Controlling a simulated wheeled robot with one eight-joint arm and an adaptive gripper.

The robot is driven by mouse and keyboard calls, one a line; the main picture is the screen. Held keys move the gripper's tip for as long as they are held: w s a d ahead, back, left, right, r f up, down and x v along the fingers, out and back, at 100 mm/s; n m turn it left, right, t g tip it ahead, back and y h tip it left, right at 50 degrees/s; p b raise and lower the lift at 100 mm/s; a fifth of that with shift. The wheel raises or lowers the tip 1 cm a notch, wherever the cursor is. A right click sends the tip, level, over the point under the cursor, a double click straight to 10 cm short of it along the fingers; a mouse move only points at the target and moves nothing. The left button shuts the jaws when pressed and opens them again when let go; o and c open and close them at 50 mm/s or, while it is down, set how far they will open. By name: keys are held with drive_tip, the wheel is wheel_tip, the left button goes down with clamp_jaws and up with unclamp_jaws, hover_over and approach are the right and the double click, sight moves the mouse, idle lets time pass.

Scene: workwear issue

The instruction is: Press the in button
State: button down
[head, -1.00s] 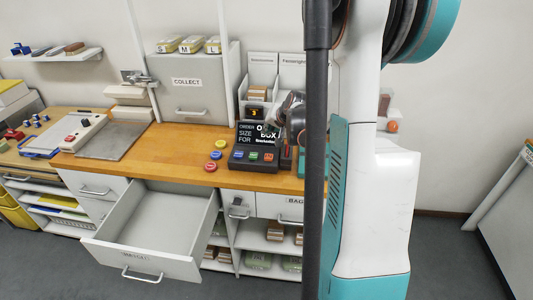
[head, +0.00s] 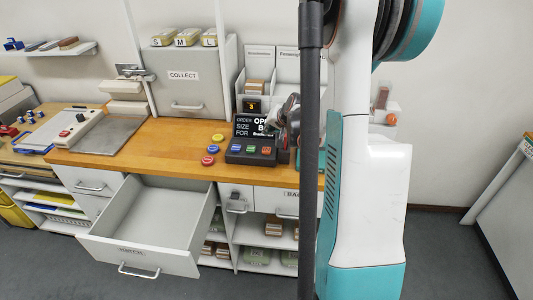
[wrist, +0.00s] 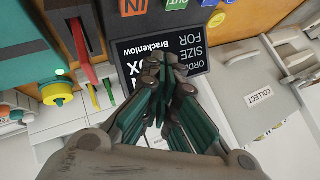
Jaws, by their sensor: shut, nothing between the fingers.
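The orange in button (wrist: 133,6), lettered IN, sits at the top edge of the wrist view, partly cut off. In the head view it is the rightmost button (head: 267,150) on the dark order console (head: 250,158). A green button (wrist: 173,4) lettered OUT and a blue button (wrist: 209,2) are beside it. The console's screen (wrist: 193,43) reads ORDER SIZE FOR and Brackenlow, partly covered by my fingers. My gripper (wrist: 166,72) is shut and empty in front of the screen, apart from the in button in the picture. In the head view my gripper (head: 284,118) is partly hidden.
An open drawer (head: 150,215) juts out below the counter (head: 170,140). Yellow, blue and red round buttons (head: 212,149) lie left of the console. A COLLECT cabinet (head: 183,90) stands behind. Coloured upright pieces (wrist: 82,45) stand close beside the console. My arm blocks the right-centre of the head view.

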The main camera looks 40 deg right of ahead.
sight(269, 149)
drive_tip(key=shift+f+b, duration=1.65)
drive_tip(key=shift+f, duration=1)
drive_tip(key=shift+f+b, duration=0.35)
drive_tip(key=shift+b, duration=0.1)
drive_tip(key=shift+f+b, duration=0.45)
drive_tip(key=shift+f, duration=0.1)
drive_tip(key=shift+r, duration=0.1)
drive_tip(key=shift+r+p, duration=0.6)
drive_tip(key=shift+r, duration=0.3)
drive_tip(key=shift+r+p, duration=1.65)
drive_tip(key=shift+r, duration=0.85)
